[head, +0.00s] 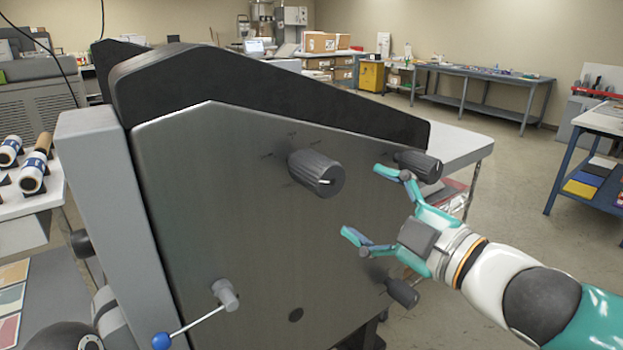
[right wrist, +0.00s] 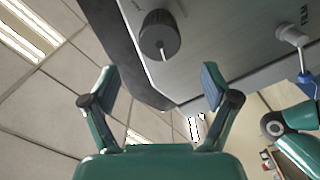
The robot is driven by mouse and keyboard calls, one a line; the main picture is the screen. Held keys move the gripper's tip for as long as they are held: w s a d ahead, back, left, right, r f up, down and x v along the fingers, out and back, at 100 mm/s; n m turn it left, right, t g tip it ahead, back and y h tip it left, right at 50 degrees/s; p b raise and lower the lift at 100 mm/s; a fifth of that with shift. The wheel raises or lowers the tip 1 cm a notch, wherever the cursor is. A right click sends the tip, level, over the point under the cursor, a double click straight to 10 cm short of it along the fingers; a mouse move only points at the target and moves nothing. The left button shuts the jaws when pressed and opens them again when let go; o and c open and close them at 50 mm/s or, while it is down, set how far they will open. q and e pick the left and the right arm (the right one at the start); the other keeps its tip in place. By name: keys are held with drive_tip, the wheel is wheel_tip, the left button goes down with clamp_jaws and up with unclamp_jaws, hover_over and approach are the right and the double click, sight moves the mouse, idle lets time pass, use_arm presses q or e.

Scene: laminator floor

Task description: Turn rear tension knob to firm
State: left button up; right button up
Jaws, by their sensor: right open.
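The machine's grey side panel (head: 230,200) carries three dark ribbed knobs. The middle knob (head: 316,173) has a white pointer line and small marks around it. Another knob (head: 420,165) sits at the panel's upper right edge, and a third knob (head: 402,292) is at the lower right. I cannot tell by label which is the rear tension knob. My right gripper (head: 368,204) is open and empty, in front of the panel, right of and below the middle knob. In the right wrist view, a knob (right wrist: 160,35) with a white line lies beyond the open fingers (right wrist: 160,86). My left gripper is not seen.
A lever with a blue ball end (head: 161,341) sticks out at the panel's lower left. A white table (head: 460,146) stands behind the machine. A shelf with rolls (head: 32,172) is at the left. Open floor (head: 520,200) lies to the right.

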sight(319, 176)
drive_tip(key=x, duration=1.1)
drive_tip(key=shift+w+a+p, duration=0.2)
drive_tip(key=shift+w+p, duration=0.05)
drive_tip(key=shift+p, duration=0.15)
